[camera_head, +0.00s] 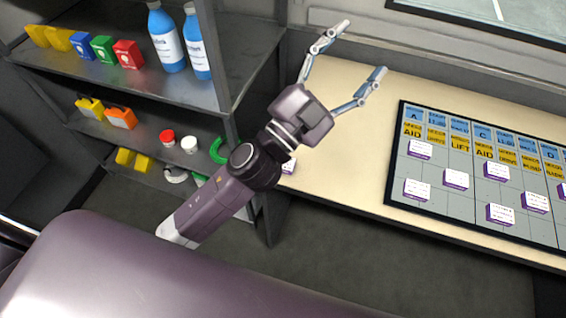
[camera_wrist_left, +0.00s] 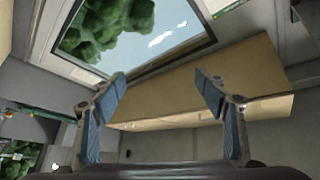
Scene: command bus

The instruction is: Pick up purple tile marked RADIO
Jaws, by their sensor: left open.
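Several purple tiles with white tops lie on the gridded board, among them one at the upper left (camera_head: 420,149), one at the lower left (camera_head: 417,188) and one in the middle (camera_head: 497,170). Another small purple-and-white tile (camera_head: 289,167) shows at the table's left end, partly hidden by my left arm. The print on the tiles is too small to read, so I cannot tell which says RADIO. My left gripper (camera_head: 362,50) is open and empty above the table's back left part, apart from all tiles. Its fingers also show spread in the left wrist view (camera_wrist_left: 160,82). My right gripper is out of view.
The board (camera_head: 393,190) with blue and yellow header cards lies on the beige table (camera_head: 340,190). A grey shelf (camera_head: 120,75) at left holds bottles (camera_head: 165,40) and coloured boxes. A window (camera_wrist_left: 130,30) is in the wall. The table left of the board is mostly clear.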

